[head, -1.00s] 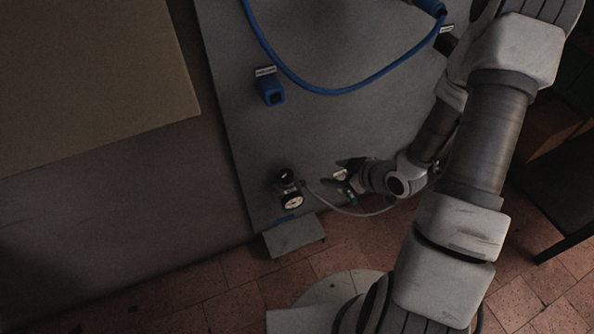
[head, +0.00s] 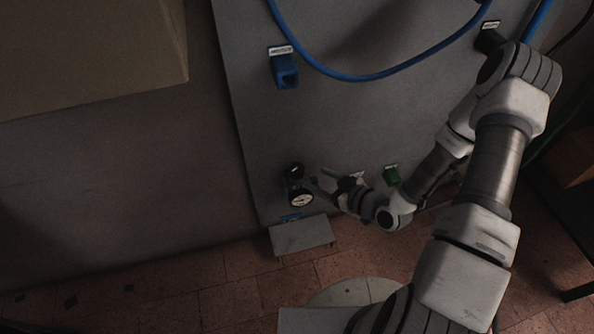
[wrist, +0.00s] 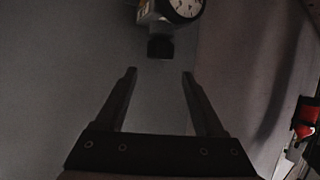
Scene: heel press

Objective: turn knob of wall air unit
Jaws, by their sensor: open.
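The wall air unit is a small dark body with a round white-faced gauge (head: 302,199), low on the grey panel. Its black knob (head: 294,170) sits above the gauge in the head view. In the wrist view the gauge (wrist: 185,8) is at the top edge, partly cut off, and the knob (wrist: 160,47) is just below it. My gripper (head: 320,182) is right of the unit in the head view, jaws open and empty. In the wrist view the knob lies just beyond the fingertips (wrist: 159,75), in line with the gap between them.
A grey box (head: 302,236) juts out below the unit. A blue fitting (head: 285,72) and a blue hose (head: 380,76) are higher up. A red object (wrist: 306,117) shows at right in the wrist view.

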